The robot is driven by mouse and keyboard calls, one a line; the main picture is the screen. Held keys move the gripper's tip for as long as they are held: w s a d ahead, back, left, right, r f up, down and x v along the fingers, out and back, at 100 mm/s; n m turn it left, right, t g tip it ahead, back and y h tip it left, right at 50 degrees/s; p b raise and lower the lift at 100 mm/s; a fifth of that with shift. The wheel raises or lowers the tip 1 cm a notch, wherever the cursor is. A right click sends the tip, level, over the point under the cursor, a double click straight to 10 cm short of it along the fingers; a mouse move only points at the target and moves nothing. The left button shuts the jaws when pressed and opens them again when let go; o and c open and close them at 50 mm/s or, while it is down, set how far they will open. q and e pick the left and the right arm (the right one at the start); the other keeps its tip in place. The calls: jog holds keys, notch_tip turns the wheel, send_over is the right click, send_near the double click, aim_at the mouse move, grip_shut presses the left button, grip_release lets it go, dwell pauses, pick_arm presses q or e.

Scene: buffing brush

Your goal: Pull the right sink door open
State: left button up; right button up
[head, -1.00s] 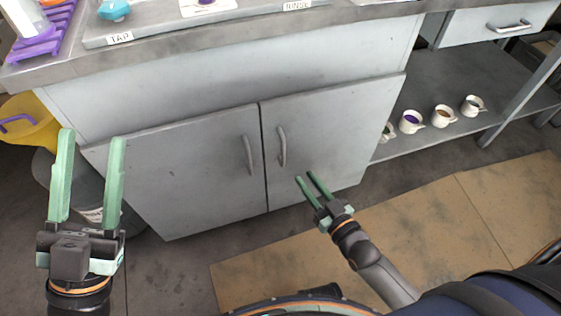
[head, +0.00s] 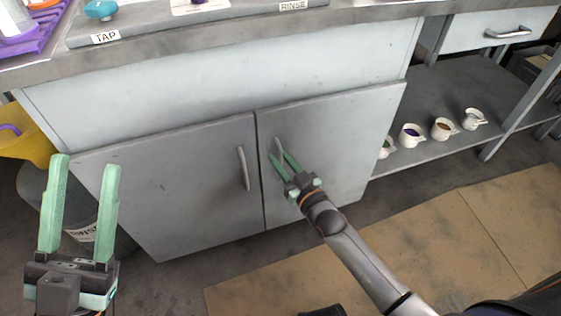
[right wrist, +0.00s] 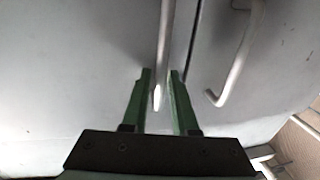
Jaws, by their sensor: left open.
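The right sink door (head: 345,135) is a grey panel, closed beside the left door (head: 190,185) with a narrow seam between them. Its upright bar handle (head: 278,144) is near the seam, partly hidden by my right gripper (head: 279,155). In the right wrist view, the green fingers of my right gripper (right wrist: 160,72) are apart, with the handle (right wrist: 165,35) between them in the picture. I cannot tell whether either finger touches it. My left gripper (head: 85,162) is open and empty, in front of the cabinet's left side.
The left door's handle (head: 243,168) is close to the left of my right gripper. A yellow container (head: 25,138) and grey bin (head: 80,205) are at the left. Several cups, including one white cup (head: 411,136), stand on the low shelf (head: 440,95). Tan mats (head: 430,240) cover the floor at right.

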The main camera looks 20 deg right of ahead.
jog(key=shift+w, duration=0.1)
jog(key=shift+c, duration=0.3)
grip_shut()
dwell(1.1)
